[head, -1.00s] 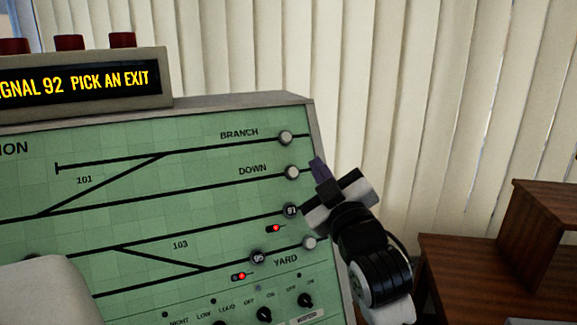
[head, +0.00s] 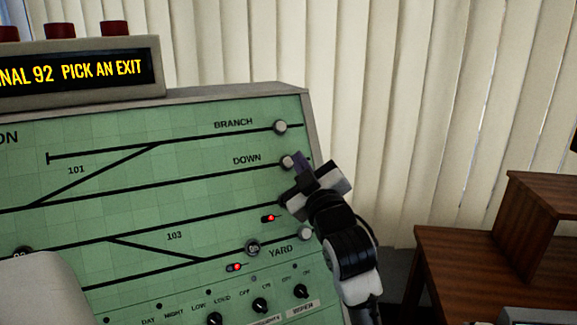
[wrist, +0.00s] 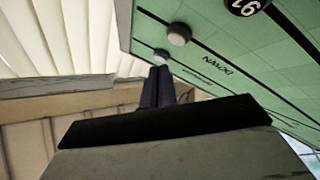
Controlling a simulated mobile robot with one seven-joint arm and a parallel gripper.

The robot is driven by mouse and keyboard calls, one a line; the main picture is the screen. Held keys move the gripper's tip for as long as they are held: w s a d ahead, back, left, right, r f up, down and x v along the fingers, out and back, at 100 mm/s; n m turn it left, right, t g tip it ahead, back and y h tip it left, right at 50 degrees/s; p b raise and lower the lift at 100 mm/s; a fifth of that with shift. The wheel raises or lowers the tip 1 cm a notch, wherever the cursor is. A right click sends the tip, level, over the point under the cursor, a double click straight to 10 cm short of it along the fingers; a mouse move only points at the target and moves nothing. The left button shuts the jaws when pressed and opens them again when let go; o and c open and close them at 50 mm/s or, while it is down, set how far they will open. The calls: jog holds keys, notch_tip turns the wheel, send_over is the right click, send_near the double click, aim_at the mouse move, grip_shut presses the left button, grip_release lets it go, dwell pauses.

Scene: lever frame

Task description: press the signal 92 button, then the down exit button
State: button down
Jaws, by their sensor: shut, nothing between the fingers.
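The down exit button (head: 287,162) is a pale round knob at the right end of the DOWN line on the green panel (head: 120,200). It also shows in the wrist view (wrist: 179,34). My gripper (head: 301,160) is shut and empty, its dark fingertips just right of this button in the head view. In the wrist view the fingertips (wrist: 160,70) lie below the down button. I cannot tell whether they touch the panel. The display (head: 75,74) reads "NAL 92 PICK AN EXIT", cut off at left. A dark numbered button (head: 22,252) at far left is partly hidden; its number is unclear.
The branch button (head: 280,126) is above the down button, the yard button (head: 305,233) below. Button 95 (head: 252,248) and red lights sit lower, with knobs (head: 260,305) beneath. Blinds (head: 400,110) hang behind; a wooden desk (head: 470,265) stands right.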

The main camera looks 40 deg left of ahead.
jog(key=shift+w+a+f, duration=0.2)
jog(key=shift+a+f, duration=0.05)
jog(key=shift+a, duration=0.2)
jog(key=shift+w+a+f, duration=0.15)
jog(key=shift+a+f, duration=0.1)
jog(key=shift+a, duration=0.15)
dwell(1.5)
jog(key=shift+w+a+f+b, duration=0.15)
jog(key=shift+a+f+b, duration=0.05)
jog(key=shift+a+b, duration=0.15)
jog(key=shift+w+a+f, duration=0.15)
jog(key=shift+a+f, duration=0.1)
jog(key=shift+a, duration=0.1)
dwell(0.7)
jog(key=shift+d+r, duration=0.1)
dwell(0.3)
jog(key=shift+s+d+r, duration=0.3)
jog(key=shift+d+r, duration=0.05)
jog(key=shift+d, duration=0.25)
jog(key=shift+s+d+r+p, duration=0.2)
jog(key=shift+s+d+r, duration=0.15)
jog(key=shift+d, duration=0.35)
jog(key=shift+s+d+r+p, duration=0.15)
jog(key=shift+s+d+r, duration=0.2)
jog(key=shift+d, duration=0.3)
jog(key=shift+s+d+r+p, duration=0.2)
jog(key=shift+d+r, duration=0.25)
jog(key=shift+d, duration=0.25)
